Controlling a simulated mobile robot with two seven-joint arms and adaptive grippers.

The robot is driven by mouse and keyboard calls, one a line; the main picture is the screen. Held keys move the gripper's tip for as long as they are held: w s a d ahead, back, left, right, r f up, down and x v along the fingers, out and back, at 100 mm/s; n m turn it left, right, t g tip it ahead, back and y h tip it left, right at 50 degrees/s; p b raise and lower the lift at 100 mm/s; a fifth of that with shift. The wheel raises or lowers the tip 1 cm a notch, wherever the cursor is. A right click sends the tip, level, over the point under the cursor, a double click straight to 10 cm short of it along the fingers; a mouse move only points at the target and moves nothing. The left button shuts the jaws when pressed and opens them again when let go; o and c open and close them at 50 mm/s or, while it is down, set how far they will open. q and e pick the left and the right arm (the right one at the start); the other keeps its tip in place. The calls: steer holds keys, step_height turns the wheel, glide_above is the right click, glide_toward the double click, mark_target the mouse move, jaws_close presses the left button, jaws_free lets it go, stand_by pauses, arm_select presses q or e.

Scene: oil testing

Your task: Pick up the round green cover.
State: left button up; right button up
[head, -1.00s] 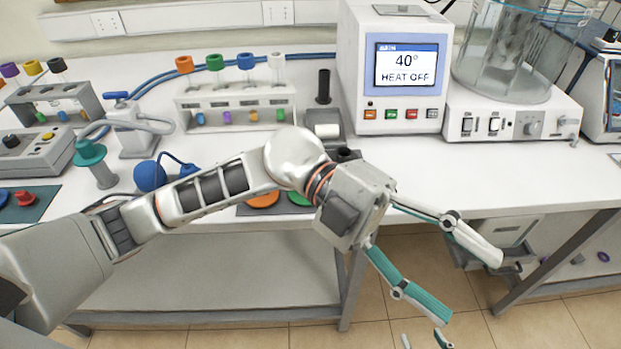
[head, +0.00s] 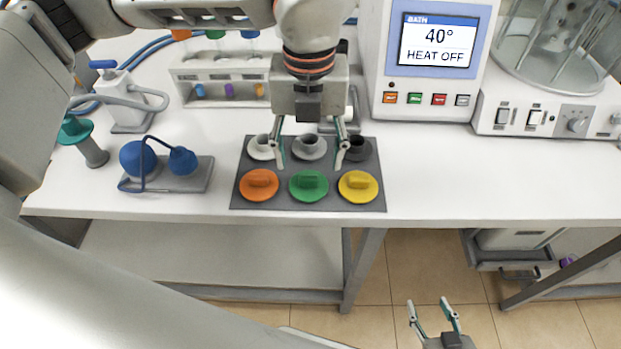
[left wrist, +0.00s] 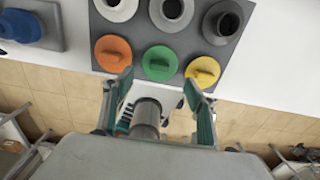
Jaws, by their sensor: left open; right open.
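The round green cover (head: 308,185) lies on a dark grey mat (head: 238,190) near the table's front edge, between an orange cover (head: 259,184) and a yellow cover (head: 358,186). It also shows in the left wrist view (left wrist: 159,63), ahead of and between the fingertips. My left gripper (head: 310,156) is open and empty, pointing down over the mat, its fingers spread on either side of the middle cup (head: 309,146). The left gripper also shows in its own wrist view (left wrist: 158,82). My right gripper (head: 433,304) is open and empty, low at the bottom right in front of the table.
A white cup (head: 262,147) and a dark cup (head: 357,148) stand behind the covers. A blue bulb device (head: 140,158) sits left of the mat. A rack (head: 222,92) and a heating bath (head: 432,60) stand behind. The table right of the mat is clear.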

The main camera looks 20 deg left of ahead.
mark_target(308, 177)
arm_select(q)
step_height(308, 177, down, 7)
steer(key=shift+w+a+r+p, duration=0.1)
steer(key=shift+p, duration=0.2)
steer(key=shift+c, duration=0.4)
steer(key=c, duration=0.6)
